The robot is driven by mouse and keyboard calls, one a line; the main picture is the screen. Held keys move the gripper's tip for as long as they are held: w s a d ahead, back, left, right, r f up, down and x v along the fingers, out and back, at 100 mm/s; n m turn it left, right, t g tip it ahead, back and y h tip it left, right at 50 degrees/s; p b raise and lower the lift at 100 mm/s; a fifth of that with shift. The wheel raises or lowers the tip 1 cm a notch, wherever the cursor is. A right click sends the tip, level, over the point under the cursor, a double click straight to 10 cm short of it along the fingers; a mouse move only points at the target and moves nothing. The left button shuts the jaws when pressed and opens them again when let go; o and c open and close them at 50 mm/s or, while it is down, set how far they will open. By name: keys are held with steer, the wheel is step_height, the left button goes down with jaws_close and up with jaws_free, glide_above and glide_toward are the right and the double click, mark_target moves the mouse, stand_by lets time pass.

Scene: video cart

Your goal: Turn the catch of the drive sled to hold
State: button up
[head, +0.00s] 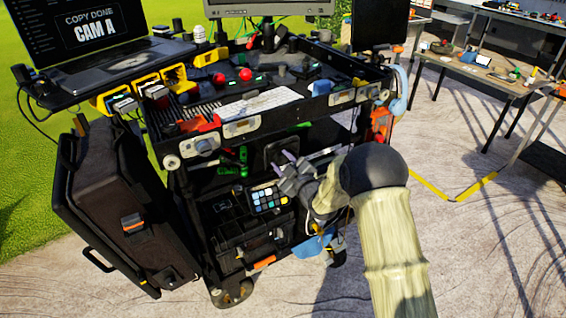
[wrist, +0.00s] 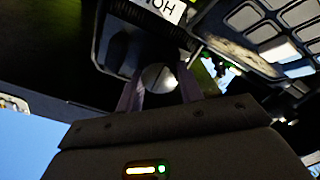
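The catch (wrist: 158,77) is a round silver knob with a thin dark line across its face, set in a dark housing I take for the drive sled. In the wrist view my gripper (wrist: 160,85) has its two fingers apart, one on each side of the catch. I cannot tell whether they touch it. A white label (wrist: 160,8) with upside-down letters, partly cut off, sits above the catch. In the head view my gripper (head: 283,163) reaches into the cart's middle level in front of a dark panel; the catch is too small or hidden to make out there.
The video cart (head: 240,129) has a crowded top with a keyboard (head: 258,103) and red knobs. A color chart (head: 268,200) stands on the lower shelf below my gripper. A black case (head: 120,205) leans at the left.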

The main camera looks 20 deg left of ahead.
steer(key=shift+m, duration=0.3)
steer(key=m+b, duration=0.2)
steer(key=m, duration=0.2)
steer(key=m+b, duration=0.1)
steer(key=m, duration=0.3)
steer(key=shift+d+m, duration=0.1)
steer(key=shift+m, duration=0.2)
steer(key=m, duration=0.4)
steer(key=shift+w, duration=0.1)
steer(key=shift+f+m, duration=0.1)
steer(key=shift+m, duration=2.1)
steer(key=o, duration=1)
